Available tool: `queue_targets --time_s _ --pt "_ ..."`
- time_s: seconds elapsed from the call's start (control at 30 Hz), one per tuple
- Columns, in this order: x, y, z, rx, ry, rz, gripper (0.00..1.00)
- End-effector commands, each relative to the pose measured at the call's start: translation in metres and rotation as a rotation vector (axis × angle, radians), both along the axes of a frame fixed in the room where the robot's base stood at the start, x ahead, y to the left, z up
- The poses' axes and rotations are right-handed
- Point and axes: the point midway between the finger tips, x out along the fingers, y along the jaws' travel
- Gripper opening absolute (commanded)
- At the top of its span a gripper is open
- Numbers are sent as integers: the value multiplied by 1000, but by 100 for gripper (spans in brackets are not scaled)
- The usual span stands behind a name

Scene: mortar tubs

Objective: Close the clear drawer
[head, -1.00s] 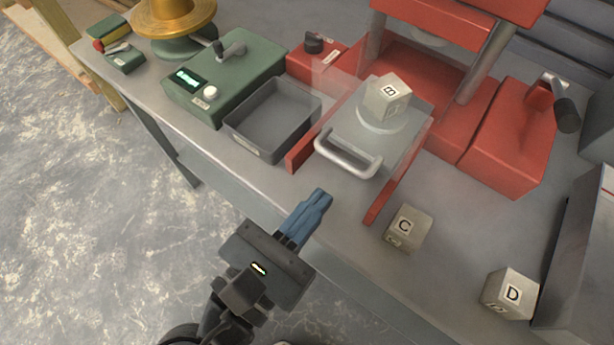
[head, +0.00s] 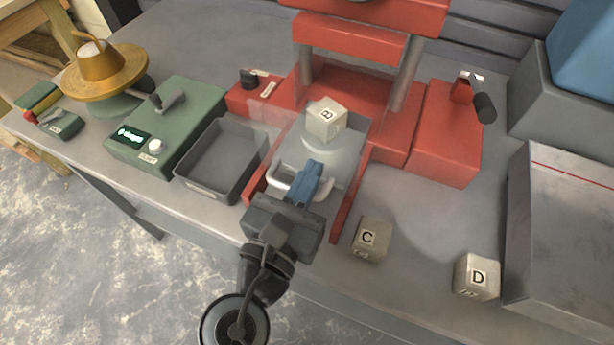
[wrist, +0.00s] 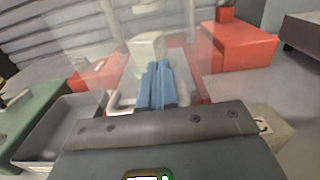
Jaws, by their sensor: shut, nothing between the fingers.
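The clear drawer (head: 345,160) sticks out from the red press frame (head: 365,95), between two red rails. A cube marked B (head: 327,119) sits on a round pad in it. The drawer's pale handle (head: 325,190) faces the front of the bench; its middle is hidden behind my gripper. My gripper (head: 314,168) is shut and empty, its blue fingers at the handle and pointing toward the press. In the wrist view the fingers (wrist: 157,70) are together in front of the B cube (wrist: 147,48), with the handle (wrist: 120,106) on either side. I cannot tell whether they touch it.
A grey tray (head: 190,185) and a green box (head: 180,110) stand left of the drawer. Cubes marked C (head: 369,239) and D (head: 477,277) lie to the right, near a large grey box (head: 570,230). Bare bench lies between the cubes.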

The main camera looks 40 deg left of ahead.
Motion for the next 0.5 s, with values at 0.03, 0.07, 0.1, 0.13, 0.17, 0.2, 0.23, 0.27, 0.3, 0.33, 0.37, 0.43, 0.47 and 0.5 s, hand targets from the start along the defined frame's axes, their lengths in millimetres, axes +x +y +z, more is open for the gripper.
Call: queue_targets --time_s 0.03,0.07,0.1,0.13,0.17,0.2,0.23,0.27,0.3,0.33,0.37,0.43,0.47,0.5 --pt "0 0 0 0 0 0 0" --pt "1 0 0 0 0 0 0" --pt "3 1 1 0 0 -1 0" --pt "5 1 1 0 -1 -2 0" --pt "10 2 2 1 -1 -4 0" --pt "17 4 3 0 -2 -4 0" --pt "24 5 3 0 -1 -5 0" --pt "32 7 4 0 -2 -6 0" --pt "43 9 4 -1 -2 -7 0" --pt "52 12 4 -1 -2 -7 0" --pt "62 14 4 -1 -2 -8 0" --pt "82 19 3 0 -2 -7 0" --pt "91 21 3 0 -2 -7 0" --pt "101 23 2 1 -2 -6 0"
